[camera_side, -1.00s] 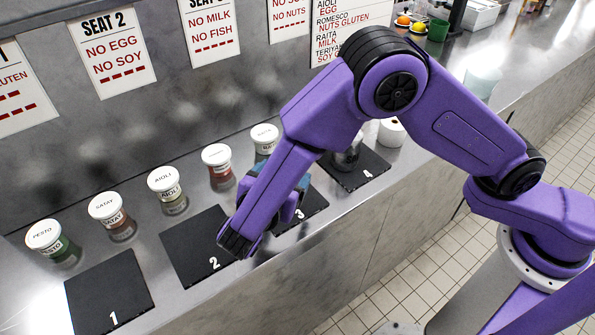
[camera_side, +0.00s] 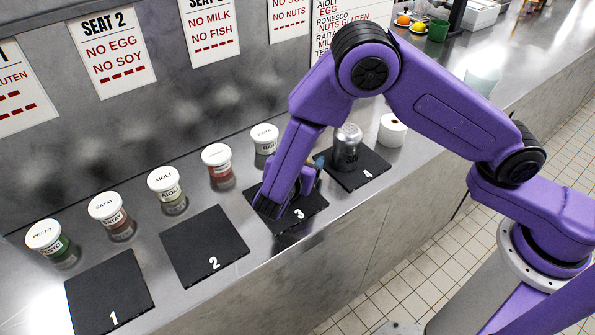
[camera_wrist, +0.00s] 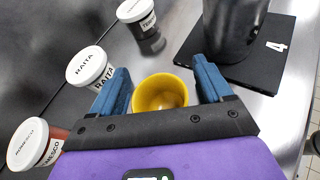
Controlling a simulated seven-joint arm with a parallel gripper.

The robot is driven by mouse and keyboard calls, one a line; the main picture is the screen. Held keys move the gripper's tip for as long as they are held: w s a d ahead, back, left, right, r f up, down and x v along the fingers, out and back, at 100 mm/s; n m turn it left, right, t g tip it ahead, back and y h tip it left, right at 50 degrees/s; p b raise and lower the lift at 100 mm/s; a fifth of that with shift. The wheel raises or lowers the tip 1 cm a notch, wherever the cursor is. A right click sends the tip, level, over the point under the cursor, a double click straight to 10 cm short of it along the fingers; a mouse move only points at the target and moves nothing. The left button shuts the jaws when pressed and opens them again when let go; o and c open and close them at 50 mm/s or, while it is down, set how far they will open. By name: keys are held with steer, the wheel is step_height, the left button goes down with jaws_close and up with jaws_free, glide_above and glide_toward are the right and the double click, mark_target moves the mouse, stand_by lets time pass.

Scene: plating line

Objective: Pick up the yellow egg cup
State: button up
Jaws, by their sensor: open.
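The yellow egg cup (camera_wrist: 160,94) shows in the wrist view, its open rim facing the camera. It sits between the two blue fingers of my gripper (camera_wrist: 162,70), with a visible gap on each side. My gripper is open. The dark bar of the gripper hides the cup's near lower part. In the side view my gripper (camera_side: 308,178) is low over the black mat numbered 3 (camera_side: 305,212), and the cup is hidden behind my wrist.
A silver can (camera_side: 346,150) stands on mat 4 (camera_side: 368,170), to the right of my gripper. Several white-lidded sauce jars (camera_side: 217,165) line the back of the counter. Mats 1 (camera_side: 108,290) and 2 (camera_side: 204,246) are bare.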

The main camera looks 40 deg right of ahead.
steer(key=c, duration=1.1)
steer(key=shift+r, duration=0.1)
